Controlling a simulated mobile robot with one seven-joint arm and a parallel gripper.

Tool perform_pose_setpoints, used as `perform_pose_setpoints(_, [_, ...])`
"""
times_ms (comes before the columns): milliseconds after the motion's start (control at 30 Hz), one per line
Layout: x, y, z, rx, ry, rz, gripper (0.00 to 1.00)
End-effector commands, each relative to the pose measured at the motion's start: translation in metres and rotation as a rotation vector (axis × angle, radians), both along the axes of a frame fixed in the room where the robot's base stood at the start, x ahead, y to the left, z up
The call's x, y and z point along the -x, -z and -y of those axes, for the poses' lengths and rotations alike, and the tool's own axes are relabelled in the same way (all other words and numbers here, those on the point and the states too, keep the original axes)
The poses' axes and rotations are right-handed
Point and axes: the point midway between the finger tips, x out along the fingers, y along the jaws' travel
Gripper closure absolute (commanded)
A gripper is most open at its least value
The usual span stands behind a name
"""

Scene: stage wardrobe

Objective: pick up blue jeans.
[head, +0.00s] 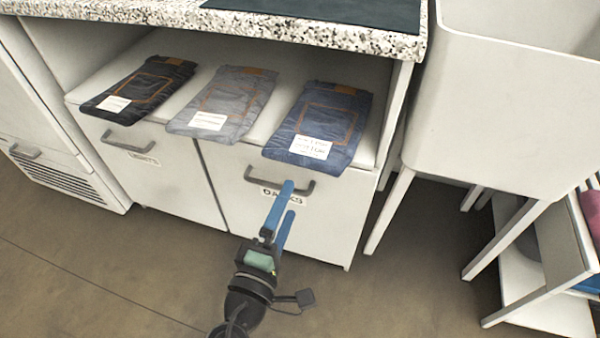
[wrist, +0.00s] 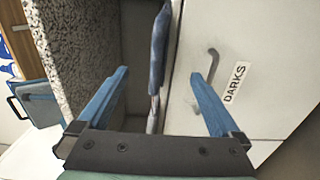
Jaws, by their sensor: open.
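The blue jeans (head: 322,122) lie folded flat at the right end of the open shelf in the head view, with a white label near the front edge. In the wrist view the jeans (wrist: 159,50) show edge-on at the shelf's front lip, between my fingers in the picture. My gripper (head: 283,202) has blue fingers and is open and empty. It is in front of the lower cabinet door, below and in front of the jeans, apart from them. It also shows in the wrist view (wrist: 158,98).
Grey jeans (head: 222,103) and dark jeans (head: 140,84) lie left on the same shelf (head: 190,75). A speckled countertop (head: 300,32) overhangs it. A door handle (head: 280,181) with a "DARKS" label projects near my gripper. A white sink (head: 490,110) and a low rack (head: 540,270) stand right.

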Motion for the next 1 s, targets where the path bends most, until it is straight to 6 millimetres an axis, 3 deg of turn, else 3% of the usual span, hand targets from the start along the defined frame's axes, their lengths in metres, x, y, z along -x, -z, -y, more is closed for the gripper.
perform_pose_setpoints(1000, [-0.098, 0.0, 0.034, -0.004, 0.003, 0.003, 0.0])
